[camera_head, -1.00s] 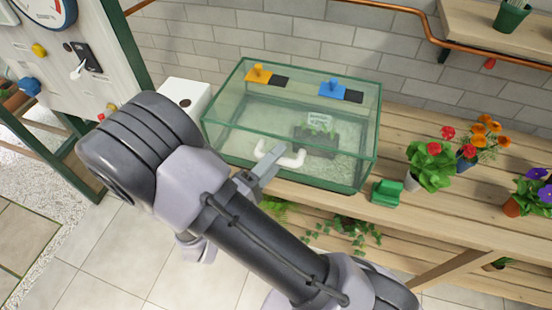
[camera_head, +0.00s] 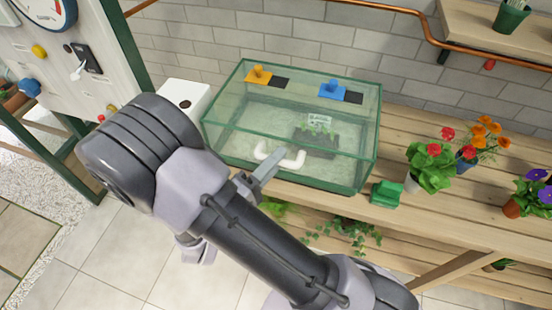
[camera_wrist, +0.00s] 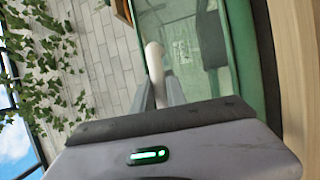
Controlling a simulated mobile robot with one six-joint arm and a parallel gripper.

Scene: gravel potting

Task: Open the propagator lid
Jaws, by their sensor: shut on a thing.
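The propagator (camera_head: 362,175) is a clear glass box with green edges on the wooden bench. Its clear lid (camera_head: 300,112) lies over the top and looks closed. A white bar handle (camera_head: 297,160) is at its front. My gripper (camera_head: 274,160) is at the handle's left part. In the wrist view, the two grey fingers (camera_wrist: 160,92) are shut on the white handle (camera_wrist: 155,58). The fingers hide part of the handle. A dark tray with seedlings (camera_head: 315,138) and a small label shows inside through the glass.
A white box (camera_head: 185,97) stands to the left. A green block (camera_head: 387,193) and potted flowers (camera_head: 430,165) stand to the right. A tiled wall is behind.

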